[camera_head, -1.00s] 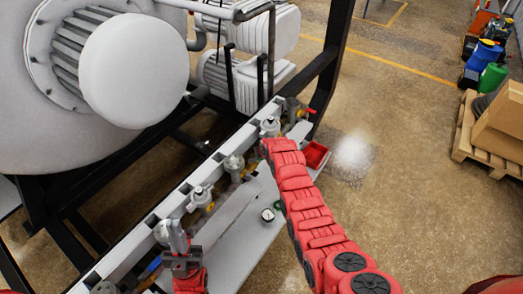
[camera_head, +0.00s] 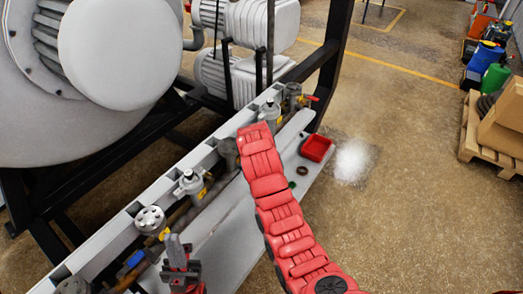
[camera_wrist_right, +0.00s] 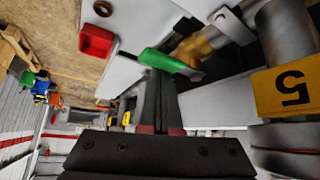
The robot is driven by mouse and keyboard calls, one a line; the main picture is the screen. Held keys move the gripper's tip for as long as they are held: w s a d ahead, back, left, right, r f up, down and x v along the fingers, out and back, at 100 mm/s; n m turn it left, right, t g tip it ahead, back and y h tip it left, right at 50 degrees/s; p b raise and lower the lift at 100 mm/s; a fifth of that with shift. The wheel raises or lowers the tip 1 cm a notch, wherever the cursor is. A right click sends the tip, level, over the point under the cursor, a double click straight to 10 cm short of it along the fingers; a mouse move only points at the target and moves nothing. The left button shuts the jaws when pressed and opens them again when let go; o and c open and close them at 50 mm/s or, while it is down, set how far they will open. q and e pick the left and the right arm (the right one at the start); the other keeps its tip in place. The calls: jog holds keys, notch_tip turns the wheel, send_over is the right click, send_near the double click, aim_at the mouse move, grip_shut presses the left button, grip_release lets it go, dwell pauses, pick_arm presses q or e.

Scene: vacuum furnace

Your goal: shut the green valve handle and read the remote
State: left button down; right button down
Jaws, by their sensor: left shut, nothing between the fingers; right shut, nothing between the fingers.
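The green valve handle (camera_wrist_right: 172,64) shows in the right wrist view, joined to a brass valve body (camera_wrist_right: 196,46). My right gripper (camera_wrist_right: 160,84) is shut and empty, with its fingertips right at the handle; I cannot tell whether they touch it. In the head view my right arm hides that gripper, and only a small green spot (camera_head: 291,184) shows beside the arm. My left gripper (camera_head: 175,248) is shut and empty at the bottom, near the pipe rail. I cannot make out a remote in either view.
Valves line the pipe rail, including a round handwheel (camera_head: 150,220), a blue handle (camera_head: 135,260) and a red handle (camera_head: 312,98). A red tray (camera_head: 316,148) and a dark ring (camera_head: 302,170) lie on the grey shelf.

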jog(key=shift+s+a+f+b, duration=0.15)
jog(key=shift+b, duration=0.3)
jog(key=shift+s+a+f, duration=0.1)
jog(key=shift+s, duration=0.05)
dwell(0.3)
